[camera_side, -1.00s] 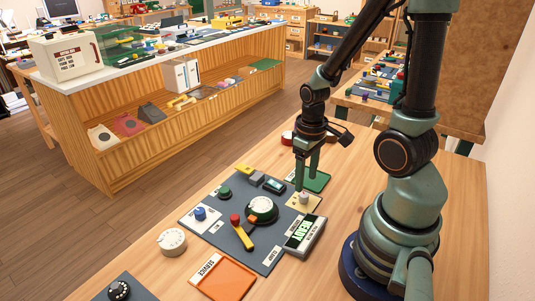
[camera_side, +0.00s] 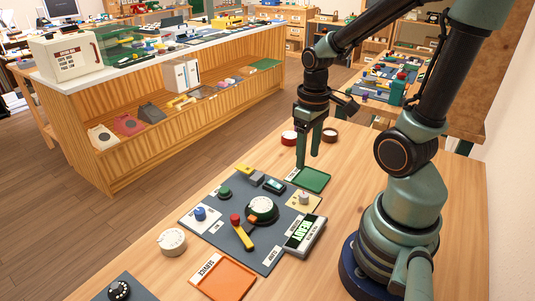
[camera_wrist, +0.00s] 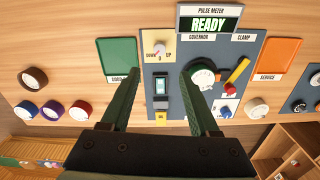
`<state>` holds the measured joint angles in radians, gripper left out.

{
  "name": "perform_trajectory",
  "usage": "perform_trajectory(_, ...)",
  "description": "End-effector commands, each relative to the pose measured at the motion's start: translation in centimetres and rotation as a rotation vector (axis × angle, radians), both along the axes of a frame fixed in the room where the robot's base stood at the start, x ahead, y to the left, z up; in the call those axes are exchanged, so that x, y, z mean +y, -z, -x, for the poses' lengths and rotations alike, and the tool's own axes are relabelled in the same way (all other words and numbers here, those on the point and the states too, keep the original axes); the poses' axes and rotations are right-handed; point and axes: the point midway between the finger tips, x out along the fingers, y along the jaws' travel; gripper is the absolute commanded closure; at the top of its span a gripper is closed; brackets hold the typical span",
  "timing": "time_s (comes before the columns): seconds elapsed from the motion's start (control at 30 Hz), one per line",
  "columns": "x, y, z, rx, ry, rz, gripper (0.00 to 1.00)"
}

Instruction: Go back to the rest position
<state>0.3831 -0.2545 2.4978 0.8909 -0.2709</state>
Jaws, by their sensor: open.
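My gripper (camera_side: 308,162) is open and empty, raised above the table near the green tray (camera_side: 313,180). The dark board (camera_side: 228,243) carries a green-rimmed dial (camera_side: 262,209), a yellow lever with a red knob (camera_side: 243,234), a blue knob (camera_side: 200,213) and a small green knob (camera_side: 224,192). A pulse meter (camera_side: 303,235) at the board's edge reads READY, clearer in the wrist view (camera_wrist: 208,25).
An orange service tray (camera_side: 226,281) and a loose white dial (camera_side: 172,241) lie at the table's front. A red-rimmed dial (camera_side: 289,138) and a brown-rimmed one (camera_side: 330,135) lie behind my gripper. A wooden counter (camera_side: 200,115) stands beyond the table.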

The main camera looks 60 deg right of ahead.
Motion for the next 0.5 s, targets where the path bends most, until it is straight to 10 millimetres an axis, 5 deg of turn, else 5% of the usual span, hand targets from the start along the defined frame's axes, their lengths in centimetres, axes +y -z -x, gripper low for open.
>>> perform_trajectory(0.3,5.0,-6.5,-4.1,-0.280,-0.074,0.054,0.38)
perform_trajectory(0.5,8.5,-10.4,-5.1,-0.441,-0.106,0.036,0.38)
